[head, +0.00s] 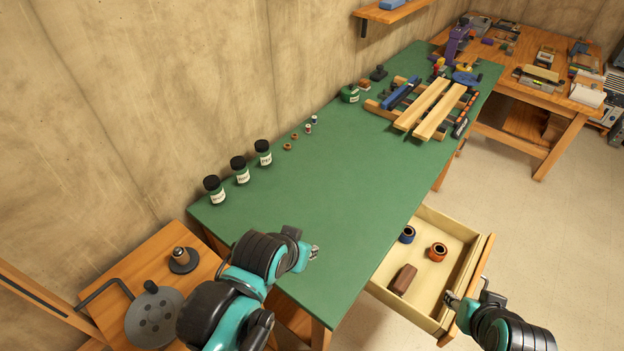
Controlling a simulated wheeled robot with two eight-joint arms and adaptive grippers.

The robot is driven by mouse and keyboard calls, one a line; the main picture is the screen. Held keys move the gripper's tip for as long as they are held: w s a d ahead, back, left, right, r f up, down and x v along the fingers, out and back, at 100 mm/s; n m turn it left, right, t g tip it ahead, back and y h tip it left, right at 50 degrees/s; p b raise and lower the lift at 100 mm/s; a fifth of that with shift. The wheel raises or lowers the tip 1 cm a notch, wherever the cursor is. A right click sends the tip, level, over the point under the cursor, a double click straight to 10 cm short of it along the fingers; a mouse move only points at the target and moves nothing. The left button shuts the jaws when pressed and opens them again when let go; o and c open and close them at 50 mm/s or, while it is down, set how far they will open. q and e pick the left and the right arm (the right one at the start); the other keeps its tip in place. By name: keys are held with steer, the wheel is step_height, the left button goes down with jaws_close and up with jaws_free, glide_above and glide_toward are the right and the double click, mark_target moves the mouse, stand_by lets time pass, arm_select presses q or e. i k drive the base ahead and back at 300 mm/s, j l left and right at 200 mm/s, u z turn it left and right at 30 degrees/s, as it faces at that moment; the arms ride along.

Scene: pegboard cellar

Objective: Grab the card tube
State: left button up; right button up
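No thing in the head view is plainly a card tube. An open drawer (436,222) under the green bench holds a brown block-like piece (404,279), a blue ring-shaped roll (407,234) and an orange-brown ring-shaped roll (437,252). My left gripper (313,252) is over the front part of the bench top, with nothing seen in it; its finger gap is too small to make out. My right gripper (451,299) is at the drawer's wooden front panel, near its top edge. Whether it touches or grips the panel cannot be told.
The green bench top (330,190) is clear in the middle. Several dark-capped jars (240,170) stand along the wall side. Wooden strips (432,105) and tools crowd the far end. A side table (215,262) stands at left. Open floor lies to the right.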

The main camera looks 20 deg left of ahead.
mark_target(183, 259)
steer(key=k, duration=0.65)
steer(key=l+u, duration=0.1)
steer(key=u, duration=0.35)
steer(key=l+u, duration=0.1)
steer(key=u, duration=0.35)
steer(key=l+u, duration=0.15)
steer(key=u, duration=0.3)
steer(key=l+u, duration=0.1)
steer(key=u, duration=0.35)
steer(key=k+l+u, duration=0.15)
steer(key=l, duration=0.15)
steer(key=i+j+z, duration=0.1)
steer(key=z, duration=1.35)
steer(key=j, duration=0.35)
steer(key=i+j+z, duration=0.15)
steer(key=j, duration=0.15)
